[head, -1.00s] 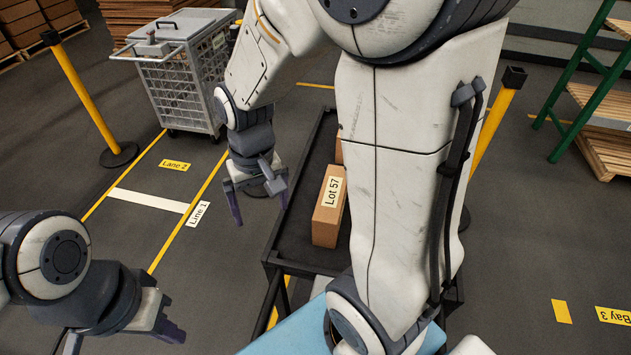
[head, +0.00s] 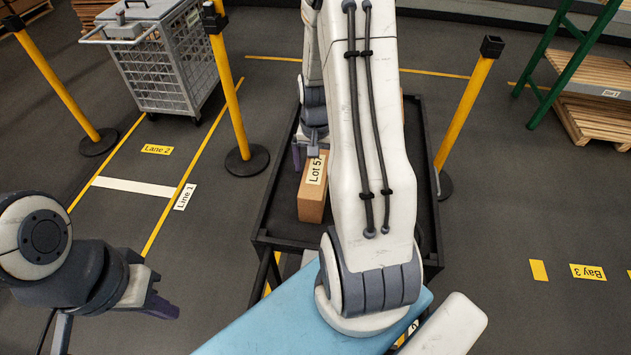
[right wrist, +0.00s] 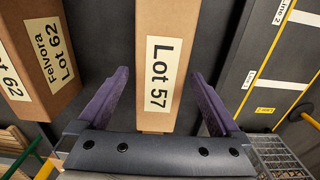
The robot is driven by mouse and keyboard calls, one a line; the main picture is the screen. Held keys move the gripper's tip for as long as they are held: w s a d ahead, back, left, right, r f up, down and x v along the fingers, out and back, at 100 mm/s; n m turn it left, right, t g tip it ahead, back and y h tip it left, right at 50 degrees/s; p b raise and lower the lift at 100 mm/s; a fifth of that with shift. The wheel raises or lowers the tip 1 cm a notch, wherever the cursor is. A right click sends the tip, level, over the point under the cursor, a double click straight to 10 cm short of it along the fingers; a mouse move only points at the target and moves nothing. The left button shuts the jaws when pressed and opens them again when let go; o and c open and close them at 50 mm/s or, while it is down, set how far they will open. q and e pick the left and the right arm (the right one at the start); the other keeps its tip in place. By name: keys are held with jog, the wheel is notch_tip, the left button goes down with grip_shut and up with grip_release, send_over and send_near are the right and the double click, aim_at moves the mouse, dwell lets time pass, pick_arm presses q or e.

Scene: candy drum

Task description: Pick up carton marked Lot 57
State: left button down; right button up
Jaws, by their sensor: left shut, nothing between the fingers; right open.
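The carton marked Lot 57 (head: 312,200) is a brown box with a white label. It lies on the dark cart top (head: 262,222), partly hidden behind my right arm in the head view. In the right wrist view the Lot 57 carton (right wrist: 162,70) is between the two purple fingers of my right gripper (right wrist: 160,95), which is open with a gap on each side. In the head view one finger of my right gripper shows at the carton's far left. My left gripper (head: 160,305) is shut and empty, off the cart at the lower left.
A carton marked Felvora Lot 62 (right wrist: 45,60) stands beside the Lot 57 carton. A wire cage trolley (head: 165,60), yellow posts (head: 236,110) and a green rack (head: 565,60) stand around the cart.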

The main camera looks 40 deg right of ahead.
jog(key=shift+f+p, duration=0.3)
jog(key=shift+f, duration=2)
grip_shut()
jog(key=shift+r, duration=0.1)
